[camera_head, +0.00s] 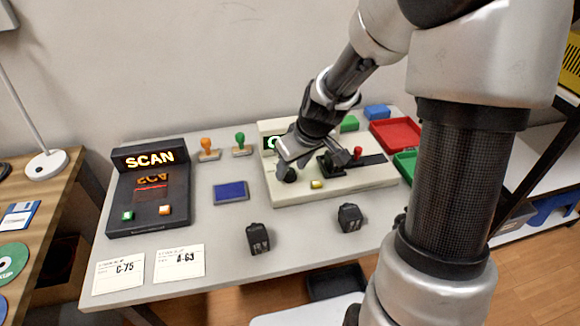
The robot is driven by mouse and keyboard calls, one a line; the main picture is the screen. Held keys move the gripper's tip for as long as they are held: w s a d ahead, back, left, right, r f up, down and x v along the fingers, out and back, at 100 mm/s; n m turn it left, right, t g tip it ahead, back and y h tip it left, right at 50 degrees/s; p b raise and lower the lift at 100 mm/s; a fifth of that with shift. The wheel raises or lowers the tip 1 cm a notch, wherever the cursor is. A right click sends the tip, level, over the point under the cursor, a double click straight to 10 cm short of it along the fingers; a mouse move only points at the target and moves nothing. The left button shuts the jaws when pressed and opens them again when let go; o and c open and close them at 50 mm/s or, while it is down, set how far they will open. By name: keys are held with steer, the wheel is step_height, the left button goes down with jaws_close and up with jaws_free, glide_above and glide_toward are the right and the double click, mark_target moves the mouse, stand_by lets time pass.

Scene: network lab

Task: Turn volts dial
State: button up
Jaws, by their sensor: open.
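A cream instrument box (340,187) stands on the grey table, with a green lit display (272,143) partly hidden by my gripper. A round black dial (289,175) sits on its top at the left; no lettering on it is readable. My gripper (293,163) is open and reaches down from the upper right, just above and behind the dial. Whether a finger touches the dial cannot be told.
The box also carries a small yellow button (317,184) and a red-knobbed lever (358,152). A black SCAN unit (150,190), stamps (208,150), a blue pad (231,192), two black blocks (258,238) and paper labels (180,261) lie left and in front. Red tray (397,135) stands right.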

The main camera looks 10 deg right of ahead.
steer(key=shift+w+f, duration=0.15)
steer(key=shift+f, duration=0.15)
steer(key=c, duration=1)
steer(key=shift+c, duration=0.2)
